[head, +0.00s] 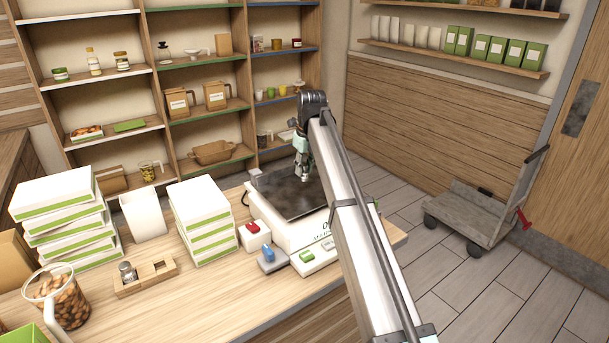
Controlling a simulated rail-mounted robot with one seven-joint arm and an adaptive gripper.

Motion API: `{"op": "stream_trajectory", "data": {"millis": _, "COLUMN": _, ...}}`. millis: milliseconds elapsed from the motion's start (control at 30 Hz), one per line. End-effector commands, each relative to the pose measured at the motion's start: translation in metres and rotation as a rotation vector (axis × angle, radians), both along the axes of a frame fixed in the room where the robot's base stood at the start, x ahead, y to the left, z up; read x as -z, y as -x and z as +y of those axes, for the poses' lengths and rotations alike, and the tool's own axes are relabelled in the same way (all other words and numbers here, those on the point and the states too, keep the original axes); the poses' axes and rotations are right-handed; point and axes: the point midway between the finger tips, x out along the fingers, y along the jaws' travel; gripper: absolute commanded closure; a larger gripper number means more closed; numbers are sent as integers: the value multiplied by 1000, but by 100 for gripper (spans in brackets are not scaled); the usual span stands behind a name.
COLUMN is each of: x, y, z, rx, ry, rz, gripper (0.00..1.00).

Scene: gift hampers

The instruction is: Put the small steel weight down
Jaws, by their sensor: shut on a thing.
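My gripper (303,174) points down over the dark pan (283,195) of the white scale (284,230). It is shut on the small steel weight (305,179), which shows only as a tiny bright spot at the fingertips. I cannot tell whether the weight touches the pan. Another steel weight (127,272) stands in a wooden block (155,274) with hollows, on the counter at left. My arm crosses in front of the scale's right side and hides part of its display.
Stacks of white and green boxes (205,222) stand left of the scale. A red-button box (254,236) and a blue-topped item (269,259) sit near its front left. A jug of nuts (58,296) is at front left. Shelves (205,110) rise behind; a trolley (468,217) stands on the floor.

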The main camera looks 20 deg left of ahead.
Motion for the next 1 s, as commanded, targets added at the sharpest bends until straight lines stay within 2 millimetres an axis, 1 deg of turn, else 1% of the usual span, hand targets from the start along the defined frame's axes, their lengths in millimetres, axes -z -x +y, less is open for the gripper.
{"op": "stream_trajectory", "data": {"millis": 233, "x": 30, "y": 1, "z": -1, "rx": 0, "ry": 0, "rz": 0, "gripper": 100}}
{"op": "stream_trajectory", "data": {"millis": 300, "x": 34, "y": 1, "z": 0, "rx": 0, "ry": -1, "rz": -1, "gripper": 100}}
{"op": "stream_trajectory", "data": {"millis": 667, "x": 38, "y": 0, "z": 0, "rx": 0, "ry": 0, "rz": 0, "gripper": 100}}
{"op": "stream_trajectory", "data": {"millis": 700, "x": 38, "y": 0, "z": 0, "rx": 0, "ry": 0, "rz": 0, "gripper": 58}}
{"op": "stream_trajectory", "data": {"millis": 733, "x": 38, "y": 0, "z": 0, "rx": 0, "ry": 0, "rz": 0, "gripper": 47}}
{"op": "stream_trajectory", "data": {"millis": 1000, "x": 37, "y": 0, "z": 0, "rx": 0, "ry": 0, "rz": 0, "gripper": 47}}
